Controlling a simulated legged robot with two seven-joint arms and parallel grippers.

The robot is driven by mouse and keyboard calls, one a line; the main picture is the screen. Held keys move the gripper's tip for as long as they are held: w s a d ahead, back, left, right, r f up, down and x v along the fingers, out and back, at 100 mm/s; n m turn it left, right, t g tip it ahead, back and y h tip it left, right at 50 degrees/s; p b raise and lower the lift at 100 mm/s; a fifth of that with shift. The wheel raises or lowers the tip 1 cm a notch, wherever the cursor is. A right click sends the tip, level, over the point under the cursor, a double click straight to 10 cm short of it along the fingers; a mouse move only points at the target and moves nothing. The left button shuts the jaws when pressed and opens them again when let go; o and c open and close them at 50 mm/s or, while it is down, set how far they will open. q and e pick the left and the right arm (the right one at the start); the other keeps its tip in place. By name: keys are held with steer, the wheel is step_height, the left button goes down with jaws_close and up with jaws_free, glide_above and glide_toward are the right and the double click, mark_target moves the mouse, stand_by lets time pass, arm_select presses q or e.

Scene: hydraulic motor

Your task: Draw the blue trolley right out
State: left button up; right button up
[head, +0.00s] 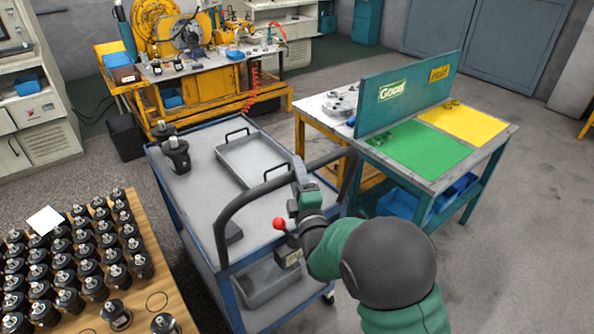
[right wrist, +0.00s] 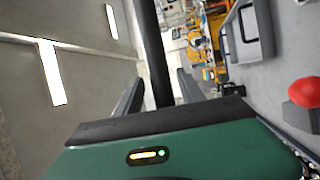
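The blue trolley (head: 178,207) stands in the middle of the head view, with a grey top and a dark bent push handle (head: 250,190) at its near end. My right gripper (head: 299,172) is at the upper bar of this handle. In the right wrist view the dark handle bar (right wrist: 155,50) runs between the two fingers of the right gripper (right wrist: 158,88), with gaps visible beside it, so the gripper looks open around the bar. A red knob (head: 279,224) shows just below the gripper; it also shows in the right wrist view (right wrist: 303,92). My left gripper is out of view.
On the trolley are a grey tray (head: 252,158) and black motors (head: 176,154). A wooden table (head: 172,302) with many motors stands at left. The Good/Hold sorting table (head: 485,150) is close on the right, the yellow workbench (head: 215,113) behind. Floor (head: 500,270) at lower right is clear.

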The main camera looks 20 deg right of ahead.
steer(key=shift+w+a+f, duration=0.1)
steer(key=shift+w+a, duration=0.05)
steer(key=shift+a, duration=0.1)
steer(key=c, duration=0.5)
steer(key=shift+d, duration=0.2)
jaws_close()
steer(key=shift+d, duration=0.15)
